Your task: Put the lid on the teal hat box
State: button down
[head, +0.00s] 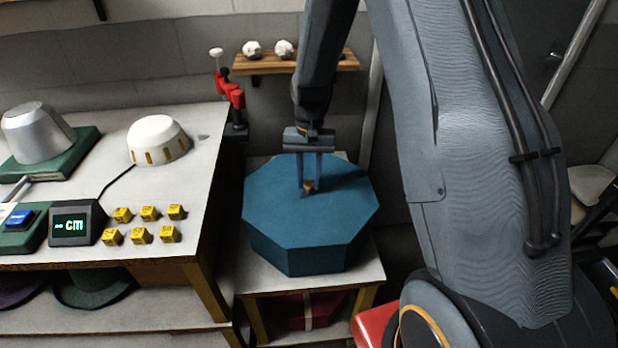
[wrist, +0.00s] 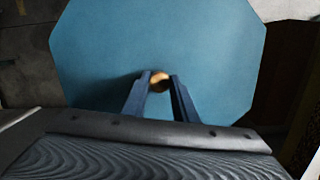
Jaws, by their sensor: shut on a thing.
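The teal octagonal hat box (head: 295,240) stands on a small low table, with the teal lid (head: 345,200) over its top. The lid looks level and flush with the box, though I cannot tell whether it is fully seated. My gripper (head: 309,187) points down over the middle of the lid and is shut on its small brass knob (head: 308,188). In the wrist view, the lid (wrist: 215,55) fills most of the picture, and the knob (wrist: 159,82) sits between the two fingertips (wrist: 159,80). The inside of the box is hidden.
A larger table (head: 190,205) on the left holds a white hat block (head: 157,140), several yellow cubes (head: 141,235) and a small display (head: 75,225). A wooden shelf (head: 270,66) is on the wall behind. A red box (head: 290,312) lies beneath the small table (head: 365,265).

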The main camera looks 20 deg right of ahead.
jog(key=shift+f, duration=0.3)
jog(key=c, duration=1.4)
grip_release()
jog(key=shift+o, duration=0.2)
jog(key=r, duration=0.2)
jog(key=r+b, duration=0.1)
jog(key=r, duration=0.1)
jog(key=w+r, duration=0.1)
jog(key=r, duration=0.1)
jog(key=shift+d+r, duration=0.15)
jog(key=shift+r, duration=0.2)
jog(key=shift+s+r, duration=0.15)
jog(key=shift+r, duration=0.45)
jog(key=s+r+n+t, duration=0.1)
jog(key=s+n, duration=0.1)
jog(key=s, duration=0.8)
jog(key=s+r+n, duration=0.2)
jog(key=s, duration=0.9)
jog(key=shift+a+t+h, duration=0.25)
jog(key=shift+t+h, duration=0.05)
jog(key=shift+t, duration=0.1)
